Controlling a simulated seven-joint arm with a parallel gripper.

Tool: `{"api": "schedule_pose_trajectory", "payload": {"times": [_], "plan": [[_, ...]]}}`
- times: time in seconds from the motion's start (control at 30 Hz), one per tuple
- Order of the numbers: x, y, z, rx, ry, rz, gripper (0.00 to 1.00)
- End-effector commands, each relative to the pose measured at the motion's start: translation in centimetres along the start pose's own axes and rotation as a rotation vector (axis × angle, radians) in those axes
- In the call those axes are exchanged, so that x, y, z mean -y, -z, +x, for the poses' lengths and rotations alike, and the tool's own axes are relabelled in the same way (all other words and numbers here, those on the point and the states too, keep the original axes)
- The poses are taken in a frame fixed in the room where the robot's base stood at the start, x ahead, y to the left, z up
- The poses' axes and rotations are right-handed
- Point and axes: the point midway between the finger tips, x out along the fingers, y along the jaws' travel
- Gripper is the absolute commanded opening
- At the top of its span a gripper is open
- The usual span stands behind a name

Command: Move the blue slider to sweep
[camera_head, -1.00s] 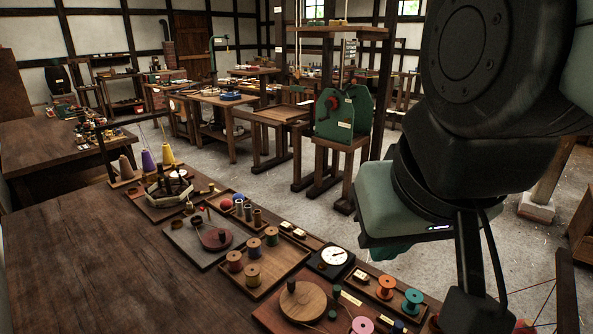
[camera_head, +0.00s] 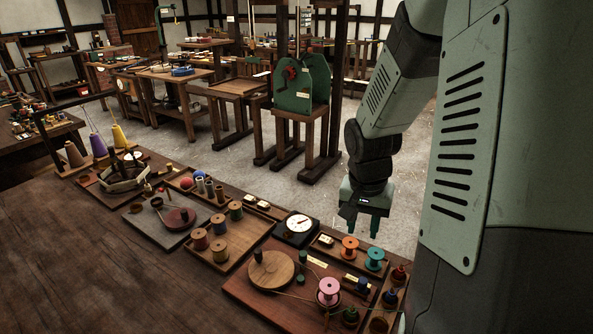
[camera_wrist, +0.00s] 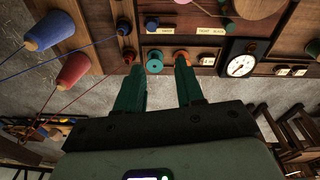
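My gripper (camera_head: 362,224) points down beyond the bench's far edge, apart from the slider. In the wrist view my gripper (camera_wrist: 159,66) is open, with nothing between its fingers.
An orange spool (camera_head: 349,247) and a teal spool (camera_head: 375,259) stand in a tray between my gripper and the strip. A pink spool (camera_head: 328,291) and a round wooden disc (camera_head: 272,269) are nearer. A dial (camera_head: 299,225) stands left. The near bench top is clear.

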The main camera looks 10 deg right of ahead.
Motion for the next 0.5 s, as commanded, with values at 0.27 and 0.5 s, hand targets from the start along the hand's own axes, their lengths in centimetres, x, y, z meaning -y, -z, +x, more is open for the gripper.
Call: {"api": "schedule_pose_trajectory", "payload": {"times": [0.27, 0.5], "plan": [[-2.1, 0.3, 7.5, 0.107, 0.029, 0.173, 0.37], [-2.1, 0.1, 9.3, 0.114, 0.032, 0.184, 0.37]]}}
